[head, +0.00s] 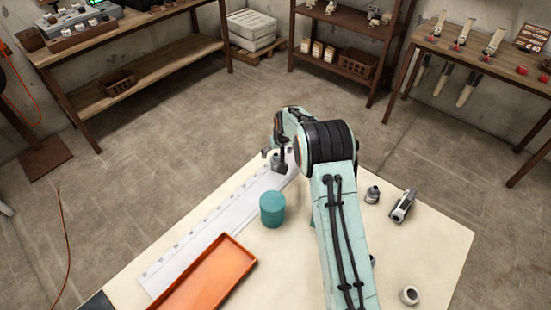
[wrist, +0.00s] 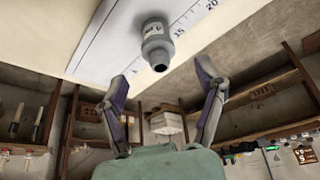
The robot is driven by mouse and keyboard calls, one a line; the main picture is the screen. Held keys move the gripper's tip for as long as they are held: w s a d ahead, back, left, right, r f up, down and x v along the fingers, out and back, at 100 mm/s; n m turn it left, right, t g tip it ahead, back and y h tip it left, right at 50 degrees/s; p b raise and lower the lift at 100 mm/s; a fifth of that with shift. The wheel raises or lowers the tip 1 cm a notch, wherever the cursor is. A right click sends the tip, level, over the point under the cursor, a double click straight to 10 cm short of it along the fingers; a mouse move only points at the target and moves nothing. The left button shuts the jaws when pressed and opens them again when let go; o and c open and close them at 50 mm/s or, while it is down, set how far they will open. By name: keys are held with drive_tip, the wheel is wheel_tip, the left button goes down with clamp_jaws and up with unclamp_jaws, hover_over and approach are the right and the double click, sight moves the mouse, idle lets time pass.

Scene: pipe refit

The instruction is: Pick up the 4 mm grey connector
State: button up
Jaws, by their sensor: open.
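A grey connector (wrist: 157,46) with a dark opening and a pale label stands on the white marked strip (wrist: 110,40), near its 15 mark, in the wrist view. My gripper (wrist: 158,76) is open, with its two fingers apart on either side of the line to the connector. The connector lies beyond the fingertips and nothing is between them. In the head view my gripper (head: 276,150) is low over the far end of the strip, and the connector (head: 277,164) shows partly beside it. Its size marking is too small to read.
A teal cylinder (head: 272,208) and an orange tray (head: 240,262) are on the table nearer the camera. A grey fitting (head: 372,194), a grey and black part (head: 403,206) and a pale ring-shaped fitting (head: 409,296) lie right of my arm. Shelves stand well beyond the table.

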sight(276, 155)
drive_tip(key=x, duration=0.5)
drive_tip(key=shift+f, duration=0.2)
drive_tip(key=shift+c, duration=0.2)
drive_tip(key=c, duration=1.2)
